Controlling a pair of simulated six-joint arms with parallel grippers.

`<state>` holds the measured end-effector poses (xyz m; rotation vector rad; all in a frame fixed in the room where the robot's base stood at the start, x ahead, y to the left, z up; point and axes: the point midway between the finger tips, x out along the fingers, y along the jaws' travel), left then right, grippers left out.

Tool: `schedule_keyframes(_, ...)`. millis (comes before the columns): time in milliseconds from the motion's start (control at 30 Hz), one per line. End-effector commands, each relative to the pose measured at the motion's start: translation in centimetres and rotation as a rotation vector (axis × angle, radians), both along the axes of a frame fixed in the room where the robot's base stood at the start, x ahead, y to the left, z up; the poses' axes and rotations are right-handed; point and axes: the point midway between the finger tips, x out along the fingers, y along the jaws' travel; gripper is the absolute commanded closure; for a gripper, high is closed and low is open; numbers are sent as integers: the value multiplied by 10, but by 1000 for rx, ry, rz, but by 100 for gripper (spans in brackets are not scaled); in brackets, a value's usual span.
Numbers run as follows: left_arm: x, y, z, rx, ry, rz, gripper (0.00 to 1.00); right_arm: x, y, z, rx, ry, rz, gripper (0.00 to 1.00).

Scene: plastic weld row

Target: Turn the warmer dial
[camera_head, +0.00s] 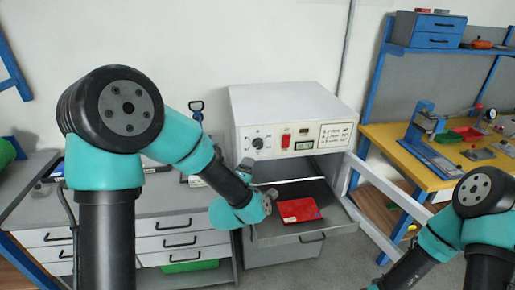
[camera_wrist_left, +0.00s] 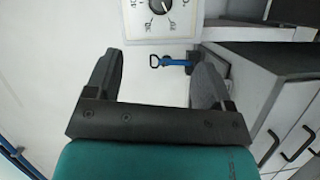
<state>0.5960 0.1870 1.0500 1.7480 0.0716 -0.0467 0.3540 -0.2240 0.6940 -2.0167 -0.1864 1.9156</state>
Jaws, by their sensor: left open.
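The warmer (camera_head: 292,110) is a white box with a front panel. Its dial (camera_head: 258,143) is a round black knob with printed marks around it, left of a red switch (camera_head: 286,141). In the left wrist view the dial (camera_wrist_left: 160,5) is cut by the top edge, beyond the fingers. My left gripper (camera_head: 257,178) is just below the panel in the head view, apart from the dial. In the left wrist view its two dark fingers (camera_wrist_left: 154,84) are spread with nothing between them. My right arm shows at the lower right, but its gripper is out of view.
Below the panel, a grey tray (camera_head: 275,240) sticks out with a red sheet (camera_head: 299,210) on it. A grey bench with white drawers (camera_head: 180,241) stands left. A yellow-topped bench (camera_head: 420,150) with tools stands right. A blue-handled tool (camera_wrist_left: 168,61) shows in the left wrist view.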

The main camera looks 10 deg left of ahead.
Motion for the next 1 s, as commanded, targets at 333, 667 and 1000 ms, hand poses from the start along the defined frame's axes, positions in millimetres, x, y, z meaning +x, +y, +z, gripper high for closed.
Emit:
schedule_keyframes(333, 11, 0, -2, 2, 1, 0, 24, 0, 0, 0, 0, 0, 0, 57)
schedule_keyframes(667, 60, 1, -6, 3, 3, -1, 24, 0, 0, 0, 0, 0, 0, 57)
schedule_keyframes(1000, 118, 3, -10, 3, 2, -1, 24, 0, 0, 0, 0, 0, 0, 57)
